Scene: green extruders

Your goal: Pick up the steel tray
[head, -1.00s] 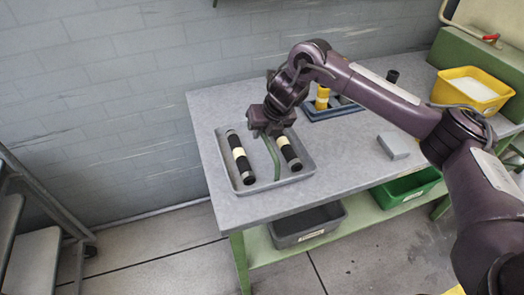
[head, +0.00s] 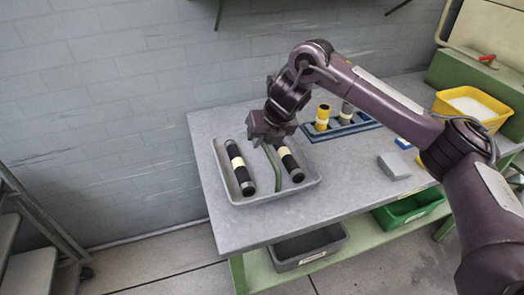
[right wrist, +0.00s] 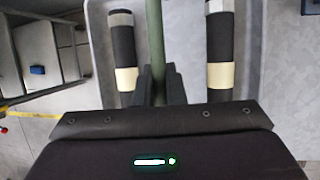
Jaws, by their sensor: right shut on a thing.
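The steel tray (head: 223,170) is a shallow grey tray over the left end of the table. A green bar-like handle (head: 284,172) runs along its middle. Two dark rolls with cream bands, a left one (head: 240,168) and a right one (head: 289,163), lie in it on either side of the handle. My right gripper (head: 268,138) is above the tray's far part, shut on the green handle; the right wrist view shows its fingers (right wrist: 160,86) on both sides of it. The tray looks slightly raised off the tabletop. My left gripper is not in view.
Behind and right on the grey table (head: 300,208) is a blue holder (head: 345,131) with a yellow cylinder (head: 322,117). A small grey box (head: 394,166) and a yellow bin (head: 443,103) are farther right. Grey (head: 308,250) and green (head: 400,215) bins sit below. A brick wall stands behind.

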